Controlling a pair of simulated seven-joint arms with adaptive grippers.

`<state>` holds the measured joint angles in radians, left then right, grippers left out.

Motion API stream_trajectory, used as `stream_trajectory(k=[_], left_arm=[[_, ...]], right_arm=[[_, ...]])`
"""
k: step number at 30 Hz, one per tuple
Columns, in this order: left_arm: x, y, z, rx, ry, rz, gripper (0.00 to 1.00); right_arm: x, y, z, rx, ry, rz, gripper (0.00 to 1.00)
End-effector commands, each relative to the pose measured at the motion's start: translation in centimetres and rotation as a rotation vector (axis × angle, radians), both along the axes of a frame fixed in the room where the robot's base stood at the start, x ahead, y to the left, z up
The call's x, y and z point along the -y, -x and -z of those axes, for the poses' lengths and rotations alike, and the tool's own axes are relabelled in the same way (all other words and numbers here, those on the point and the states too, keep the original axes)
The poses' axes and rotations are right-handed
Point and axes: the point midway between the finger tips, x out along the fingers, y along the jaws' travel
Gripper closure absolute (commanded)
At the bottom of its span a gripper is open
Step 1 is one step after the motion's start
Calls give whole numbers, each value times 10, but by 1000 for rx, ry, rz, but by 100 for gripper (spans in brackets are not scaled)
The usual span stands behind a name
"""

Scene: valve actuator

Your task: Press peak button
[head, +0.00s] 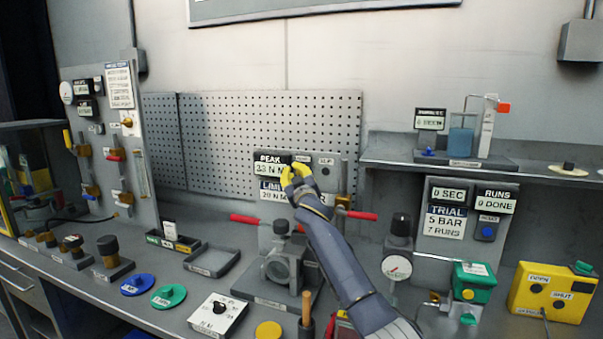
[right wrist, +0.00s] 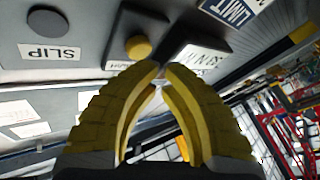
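The PEAK display (head: 268,169) is on the panel in front of the pegboard, above a LIMIT display (head: 272,191). In the right wrist view, a round yellow button (right wrist: 138,47) sits on the panel, just beyond my fingertips. Its label is mostly hidden by a finger and I cannot read it. In the head view my gripper covers that spot. My right gripper (head: 296,177) has yellow fingers pointing at the panel; its tips (right wrist: 162,66) nearly meet, with nothing held between them. Contact with the button is not visible. My left gripper is out of view.
A dark round SLIP indicator (right wrist: 47,22) is beside the button. Red-handled bars (head: 360,215) stick out below the panel, and a clamp fixture (head: 280,268) stands beneath. A pressure gauge (head: 397,266) and a green box (head: 474,282) stand to the right.

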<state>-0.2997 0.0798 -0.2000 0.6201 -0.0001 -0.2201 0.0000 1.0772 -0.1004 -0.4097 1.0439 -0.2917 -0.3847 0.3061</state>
Motion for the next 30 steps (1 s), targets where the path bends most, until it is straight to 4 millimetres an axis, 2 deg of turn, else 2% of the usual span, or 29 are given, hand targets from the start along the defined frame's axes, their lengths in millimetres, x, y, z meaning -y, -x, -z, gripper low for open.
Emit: stream_trajectory(k=[30], left_arm=[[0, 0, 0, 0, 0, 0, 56]], right_arm=[[3, -8, -1, 1, -1, -1, 100]])
